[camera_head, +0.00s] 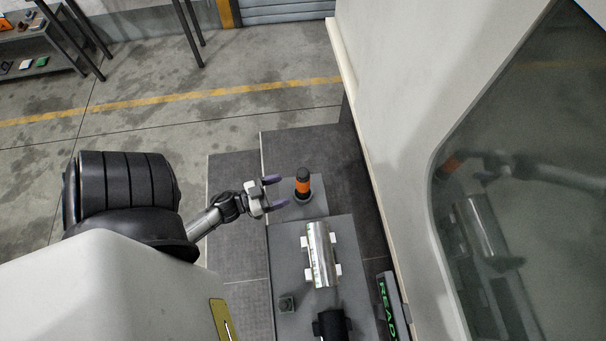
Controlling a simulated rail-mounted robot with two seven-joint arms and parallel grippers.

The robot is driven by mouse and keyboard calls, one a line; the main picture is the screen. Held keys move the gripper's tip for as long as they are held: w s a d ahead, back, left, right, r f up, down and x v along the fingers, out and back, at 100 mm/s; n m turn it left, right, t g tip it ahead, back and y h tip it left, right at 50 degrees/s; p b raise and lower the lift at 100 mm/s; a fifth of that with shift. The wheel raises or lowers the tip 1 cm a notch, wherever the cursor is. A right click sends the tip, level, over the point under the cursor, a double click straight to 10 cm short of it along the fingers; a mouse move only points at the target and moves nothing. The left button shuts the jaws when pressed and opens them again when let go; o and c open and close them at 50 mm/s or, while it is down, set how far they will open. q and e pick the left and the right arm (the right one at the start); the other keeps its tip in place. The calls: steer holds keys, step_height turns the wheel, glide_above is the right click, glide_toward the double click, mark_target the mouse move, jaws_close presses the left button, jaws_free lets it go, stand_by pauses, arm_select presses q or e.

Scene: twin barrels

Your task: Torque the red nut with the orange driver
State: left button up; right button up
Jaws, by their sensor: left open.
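The orange driver (303,186) stands upright on a small grey stand (317,207), with a black top and an orange band. My left gripper (276,192) is open and empty, just left of the driver. Its two purple-grey fingertips point right towards the driver, and a gap to it seems to show. A shiny metal barrel (320,254) lies in white holders on the grey bench (288,258). A black cylinder (332,325) lies below it at the picture's bottom edge. I cannot make out a red nut. My right gripper is not in view.
A small dark block (287,304) sits on the bench's left side. A dark panel with green READY letters (388,305) stands right of the bench. A large white machine wall (385,100) with a reflecting window rises on the right. Open floor lies behind.

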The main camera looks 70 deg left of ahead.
mark_target(308, 179)
arm_select(q)
steer(key=shift+w+d+r+b, duration=0.1)
steer(key=shift+w+b, duration=0.3)
steer(key=shift+w, duration=2)
steer(key=shift+w+d+b, duration=0.1)
steer(key=shift+w+b, duration=0.3)
steer(key=shift+w, duration=2)
steer(key=shift+c, duration=0.3)
steer(key=c, duration=1.2)
steer(key=shift+c, duration=0.2)
steer(key=shift+r, duration=0.2)
